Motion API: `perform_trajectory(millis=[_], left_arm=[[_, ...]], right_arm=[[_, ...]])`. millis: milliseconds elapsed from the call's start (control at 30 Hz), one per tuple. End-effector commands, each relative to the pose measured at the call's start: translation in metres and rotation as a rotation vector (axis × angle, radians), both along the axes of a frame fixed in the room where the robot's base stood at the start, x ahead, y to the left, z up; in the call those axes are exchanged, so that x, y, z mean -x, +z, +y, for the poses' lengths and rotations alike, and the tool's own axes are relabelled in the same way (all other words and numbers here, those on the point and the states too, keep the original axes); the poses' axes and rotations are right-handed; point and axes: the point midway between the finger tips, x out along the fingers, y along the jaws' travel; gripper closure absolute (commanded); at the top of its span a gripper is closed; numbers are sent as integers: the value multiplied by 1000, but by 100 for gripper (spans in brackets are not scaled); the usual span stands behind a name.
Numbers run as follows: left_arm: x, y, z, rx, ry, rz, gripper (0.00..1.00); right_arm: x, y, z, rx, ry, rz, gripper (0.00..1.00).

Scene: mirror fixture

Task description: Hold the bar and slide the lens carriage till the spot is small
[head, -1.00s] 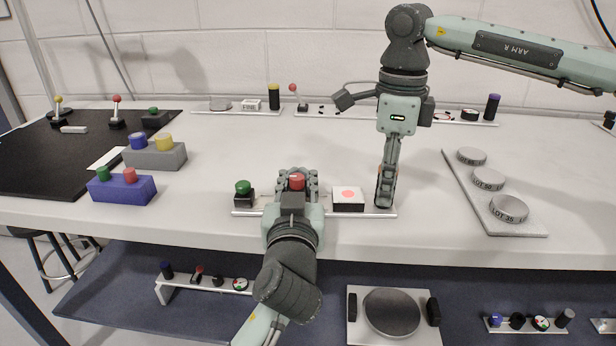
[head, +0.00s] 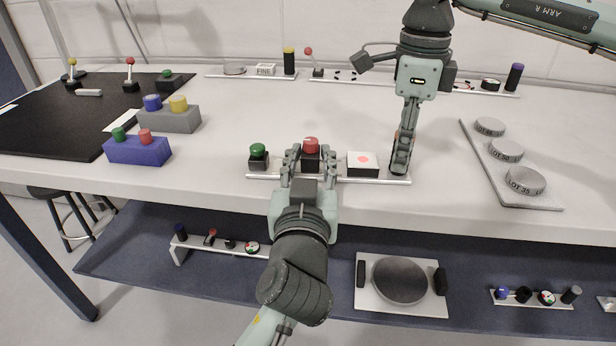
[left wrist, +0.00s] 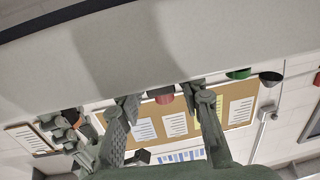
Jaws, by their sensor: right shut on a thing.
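The pale bar (head: 266,176) lies along the table's front. On it stand a green-topped black lamp block (head: 258,157), the red-topped lens carriage (head: 311,147) and a white-faced box (head: 362,171) with a small pink-red spot (head: 363,159). My left gripper (head: 311,160) is open, one finger on each side of the carriage. In the left wrist view the red top (left wrist: 165,98) sits between the spread fingers (left wrist: 163,110), with gaps beside it. The green top (left wrist: 238,73) is to the right there. My right gripper (head: 400,172) is shut on the bar's right end.
A blue block (head: 137,151) and a grey block (head: 168,119) with coloured knobs stand left. A plate with several discs (head: 526,180) lies right. More rails stand at the back (head: 420,86). The table's front edge runs close before the bar.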

Motion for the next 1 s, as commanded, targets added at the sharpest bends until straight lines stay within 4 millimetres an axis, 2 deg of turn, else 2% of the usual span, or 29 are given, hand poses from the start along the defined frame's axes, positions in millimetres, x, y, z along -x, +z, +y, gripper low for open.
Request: perform_trajectory(millis=[33,200,400,933,1000], left_arm=[[13,-2,-1,4,-2,4,66],[46,-1,0,1,-1,5,66],[67,0,0,0,-1,1,66],[70,0,0,-1,0,0,66],[70,0,0,-1,0,-1,59]], right_arm=[[0,0,0,0,-1,-1,100],[0,0,0,-1,-1,0,100],[0,0,0,-1,-1,0,100],[0,0,0,-1,-1,0,100],[0,0,0,-1,0,0,100]])
